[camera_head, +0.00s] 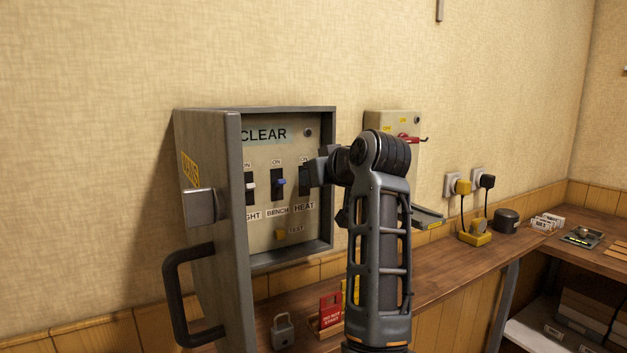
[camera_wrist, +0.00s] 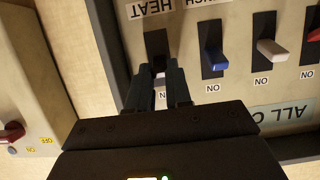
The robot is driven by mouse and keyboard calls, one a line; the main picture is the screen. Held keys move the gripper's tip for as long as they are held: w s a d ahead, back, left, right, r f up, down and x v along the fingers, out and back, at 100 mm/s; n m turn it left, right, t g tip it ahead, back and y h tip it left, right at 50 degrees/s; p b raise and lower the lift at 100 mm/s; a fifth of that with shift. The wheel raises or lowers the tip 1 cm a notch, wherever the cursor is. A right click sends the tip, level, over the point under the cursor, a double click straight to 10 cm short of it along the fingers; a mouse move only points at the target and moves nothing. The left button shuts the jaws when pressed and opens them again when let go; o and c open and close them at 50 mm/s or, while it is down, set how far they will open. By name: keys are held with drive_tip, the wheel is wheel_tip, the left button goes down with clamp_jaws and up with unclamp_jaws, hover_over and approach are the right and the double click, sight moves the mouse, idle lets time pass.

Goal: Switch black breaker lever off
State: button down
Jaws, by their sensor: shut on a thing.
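A grey breaker panel (camera_head: 262,236) hangs on the wall with its door open to the left. Its row includes a white lever (camera_head: 250,182), a blue lever (camera_head: 282,182) and, above the HEAT label, the black lever's slot (camera_head: 304,185). In the wrist view, which is upside down, the black lever (camera_wrist: 158,67) stands between my fingertips, mostly hidden by them. My gripper (camera_wrist: 157,76) is shut on it, and the gripper also shows at the panel's right side in the head view (camera_head: 314,171). The blue lever (camera_wrist: 215,59) is close beside the fingers.
The wrist view shows a pale lever (camera_wrist: 271,52) and part of a red lever (camera_wrist: 314,35) farther along. A box with a red handle (camera_head: 408,139) hangs right of the panel. A padlock (camera_head: 282,331) lies below.

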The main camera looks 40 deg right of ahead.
wheel_tip(320, 180, down, 4)
drive_tip(key=t+h+b, duration=0.1)
drive_tip(key=t+b, duration=0.3)
drive_tip(key=b, duration=0.5)
drive_tip(key=t+h+b, duration=0.1)
drive_tip(key=t+b, duration=0.3)
drive_tip(key=b, duration=0.6)
drive_tip(key=shift+t+h, duration=0.3)
drive_tip(key=shift+t, duration=0.1)
drive_tip(key=shift+r+b, duration=0.1)
drive_tip(key=shift+b, duration=0.4)
drive_tip(key=c, duration=1)
unclamp_jaws()
drive_tip(key=shift+c, duration=0.2)
